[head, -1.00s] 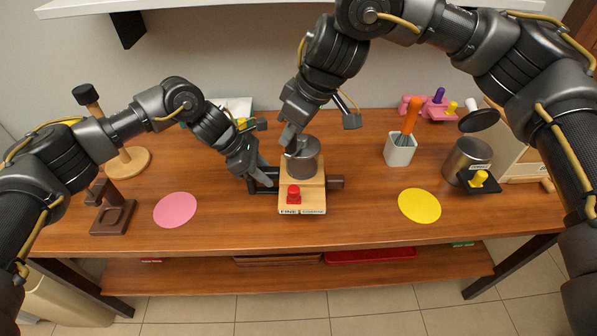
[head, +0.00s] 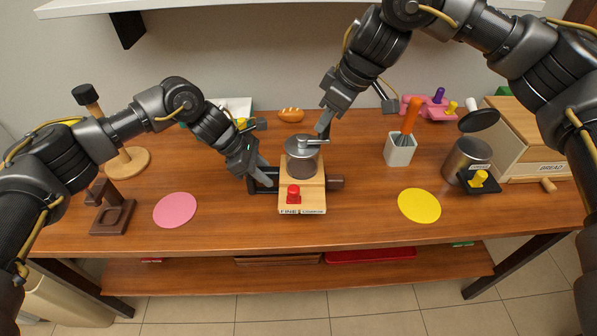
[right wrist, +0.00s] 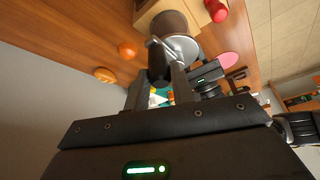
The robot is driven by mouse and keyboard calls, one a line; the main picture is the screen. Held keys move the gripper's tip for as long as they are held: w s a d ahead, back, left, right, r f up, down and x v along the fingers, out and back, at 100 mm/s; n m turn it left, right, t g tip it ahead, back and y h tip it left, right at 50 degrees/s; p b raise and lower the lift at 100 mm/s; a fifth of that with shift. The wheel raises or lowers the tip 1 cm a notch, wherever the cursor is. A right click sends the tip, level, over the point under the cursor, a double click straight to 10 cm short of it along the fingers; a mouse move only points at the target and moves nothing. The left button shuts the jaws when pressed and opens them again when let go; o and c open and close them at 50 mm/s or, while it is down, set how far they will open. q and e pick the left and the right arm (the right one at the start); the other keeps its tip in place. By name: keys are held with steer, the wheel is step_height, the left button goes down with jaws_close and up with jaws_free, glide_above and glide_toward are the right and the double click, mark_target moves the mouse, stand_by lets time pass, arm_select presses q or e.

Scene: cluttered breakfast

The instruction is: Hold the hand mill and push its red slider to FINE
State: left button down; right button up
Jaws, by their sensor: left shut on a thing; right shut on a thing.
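The hand mill (head: 302,168) stands upright on the table, with a grey metal drum on a light wooden base and dark side handles. Its red slider (head: 294,194) is on the base's front part, left of centre, behind the word FINE on the front label (head: 302,211). My left gripper (head: 262,178) is shut on the mill's left handle. My right gripper (head: 322,132) is shut on the crank's dark knob (right wrist: 158,64), at the back right of the mill top. The metal crank arm (head: 316,146) points right and back. The red slider also shows in the right wrist view (right wrist: 215,10).
A pink disc (head: 175,210) and a yellow disc (head: 419,206) lie either side. A whisk pot (head: 400,150) and a metal pot (head: 467,160) stand right. A bread roll (head: 291,115) lies behind the mill. The table front before the mill is clear.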

stand_by(0.7)
steer(key=o, duration=0.5)
steer(key=w, duration=0.1)
steer(key=w+a, duration=0.1)
steer(key=w, duration=0.1)
steer(key=shift+w+a, duration=0.15)
steer(key=shift+a, duration=0.05)
steer(key=o, duration=0.4)
steer(key=shift+o, duration=0.2)
steer(key=shift+d, duration=0.1)
step_height(320, 180, up, 8)
steer(key=shift+f, duration=0.2)
